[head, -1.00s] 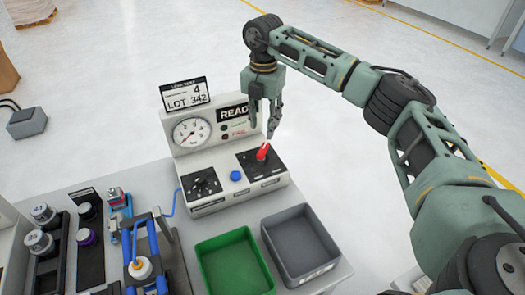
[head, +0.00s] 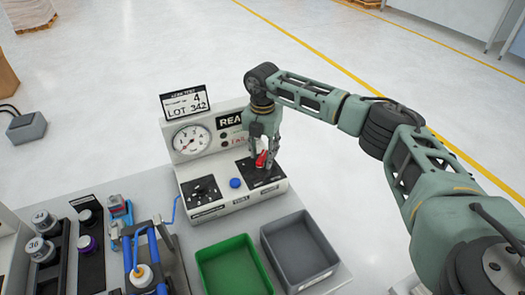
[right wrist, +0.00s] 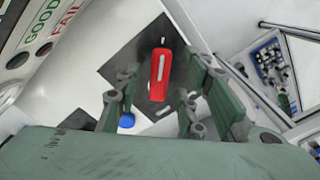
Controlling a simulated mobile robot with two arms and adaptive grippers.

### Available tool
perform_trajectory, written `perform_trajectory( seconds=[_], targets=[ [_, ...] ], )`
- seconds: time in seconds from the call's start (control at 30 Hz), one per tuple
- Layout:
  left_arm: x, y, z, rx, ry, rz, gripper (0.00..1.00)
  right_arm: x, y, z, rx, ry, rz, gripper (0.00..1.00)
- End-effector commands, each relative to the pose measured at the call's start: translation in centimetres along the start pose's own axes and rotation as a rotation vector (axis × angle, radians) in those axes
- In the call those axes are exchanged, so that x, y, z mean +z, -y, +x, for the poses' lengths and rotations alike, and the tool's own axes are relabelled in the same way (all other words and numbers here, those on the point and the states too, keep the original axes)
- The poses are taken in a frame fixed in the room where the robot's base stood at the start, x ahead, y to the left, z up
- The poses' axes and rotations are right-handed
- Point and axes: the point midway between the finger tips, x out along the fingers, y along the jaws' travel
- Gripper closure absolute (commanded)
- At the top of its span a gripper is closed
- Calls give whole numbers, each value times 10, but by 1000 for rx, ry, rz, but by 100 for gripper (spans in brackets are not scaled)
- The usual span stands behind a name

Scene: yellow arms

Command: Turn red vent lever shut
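The red vent lever (head: 261,160) stands on a black plate on the right part of the leak-test unit. In the right wrist view the red lever (right wrist: 160,76) shows between the fingers, with a pale slot along its handle. My right gripper (head: 263,158) points down over the lever, its fingers on either side of it. The fingers are open, with visible gaps to the lever on both sides in the wrist view. The head view partly hides the lever behind the fingers. My left gripper is not in view.
The unit (head: 212,205) has a gauge (head: 191,139), a black knob (head: 202,190) and a blue button (head: 235,183). A green bin (head: 203,262) and a grey bin (head: 268,247) stand in front. Blue fixtures and capped parts are at left.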

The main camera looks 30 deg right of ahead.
Motion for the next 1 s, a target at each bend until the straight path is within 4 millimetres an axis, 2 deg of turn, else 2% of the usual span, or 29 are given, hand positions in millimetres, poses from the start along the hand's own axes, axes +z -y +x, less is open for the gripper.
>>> perform_trajectory(
  seconds=[0.07,0.43,0.77,1.0],
  targets=[
    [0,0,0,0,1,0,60,0,0,0,0,0,0,68],
    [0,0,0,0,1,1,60,0,0,-1,0,0,0,100],
    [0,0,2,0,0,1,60,0,-1,0,0,-1,-16,100],
    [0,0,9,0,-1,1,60,0,-3,0,1,-1,-118,100]
  ],
)
